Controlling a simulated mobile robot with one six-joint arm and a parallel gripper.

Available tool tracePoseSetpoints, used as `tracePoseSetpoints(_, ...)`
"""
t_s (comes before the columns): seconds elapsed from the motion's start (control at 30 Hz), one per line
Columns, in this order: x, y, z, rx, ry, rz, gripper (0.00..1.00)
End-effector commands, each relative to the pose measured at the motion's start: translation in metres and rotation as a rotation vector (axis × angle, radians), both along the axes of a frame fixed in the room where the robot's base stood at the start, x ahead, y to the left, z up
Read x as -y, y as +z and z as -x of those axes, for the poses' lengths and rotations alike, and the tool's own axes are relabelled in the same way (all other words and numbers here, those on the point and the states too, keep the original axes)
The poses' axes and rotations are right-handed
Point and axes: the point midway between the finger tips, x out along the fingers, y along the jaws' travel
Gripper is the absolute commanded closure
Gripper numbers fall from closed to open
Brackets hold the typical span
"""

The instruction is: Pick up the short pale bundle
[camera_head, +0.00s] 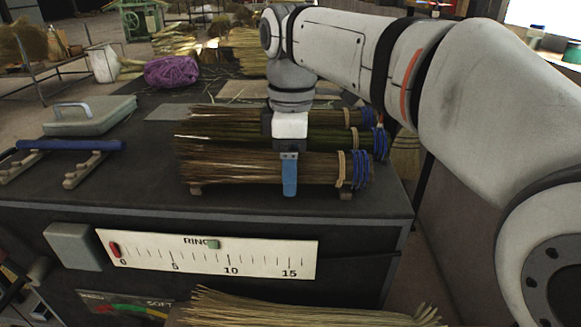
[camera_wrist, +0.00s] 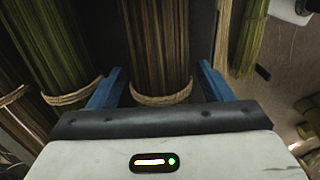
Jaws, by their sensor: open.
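Three bundles lie side by side on the dark table. The front bundle (camera_head: 230,167) is straw-brown, with a tan tie and blue winding at its right end. The middle bundle (camera_head: 225,129) is greener, and the back bundle (camera_head: 228,115) is brownish. Which one is shortest is hard to tell. My gripper (camera_head: 289,180) points down at the front bundle; one blue finger hangs on its near side, the other is hidden. In the wrist view my open gripper (camera_wrist: 160,85) has its fingers on either side of this front bundle (camera_wrist: 155,40), near a tan tie; the greener bundle (camera_wrist: 45,50) is left.
A grey-green case (camera_head: 90,118) and a blue bar (camera_head: 70,145) on wooden rests lie left on the table. Purple twine (camera_head: 172,71) lies behind. A ruled scale (camera_head: 205,254) is on the table's front. Another bundle (camera_head: 290,312) lies lower in front.

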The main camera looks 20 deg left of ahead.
Motion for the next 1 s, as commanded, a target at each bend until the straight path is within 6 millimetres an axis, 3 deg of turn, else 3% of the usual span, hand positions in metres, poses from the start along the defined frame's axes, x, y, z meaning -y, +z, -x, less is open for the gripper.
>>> tracePoseSetpoints(0.13,-0.0002,0.0005,0.0002,0.0,0.001,0.0,0.29)
tracePoseSetpoints(0.7,-0.0006,0.0006,0.0006,0.0,0.002,0.0,0.76)
tracePoseSetpoints(1.0,-0.001,0.0036,0.0006,0.0,0.002,0.0,0.76)
